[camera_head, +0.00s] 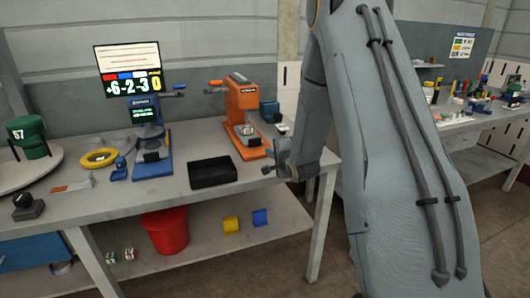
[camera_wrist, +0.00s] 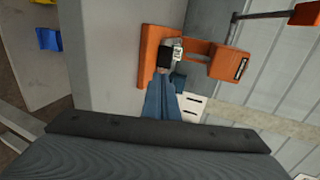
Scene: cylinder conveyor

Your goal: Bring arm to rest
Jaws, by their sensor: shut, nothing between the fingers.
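My grey arm (camera_head: 385,150) comes down across the right half of the head view and folds back at its lower end. My gripper (camera_head: 268,168) is over the right end of the workbench, just in front of the orange machine (camera_head: 243,110). In the wrist view, my gripper (camera_wrist: 163,74) shows as blue-grey fingers that are together with nothing between them. They point towards the base of the orange machine (camera_wrist: 152,60). I cannot tell the exact gap to it.
A black tray (camera_head: 212,180), a blue machine (camera_head: 150,145), a yellow ring (camera_head: 98,158) and a green cylinder (camera_head: 30,145) are on the workbench (camera_head: 150,200). A red bucket (camera_head: 167,230) and yellow and blue bins (camera_head: 260,217) are on the lower shelf. A second bench (camera_head: 450,125) is cluttered.

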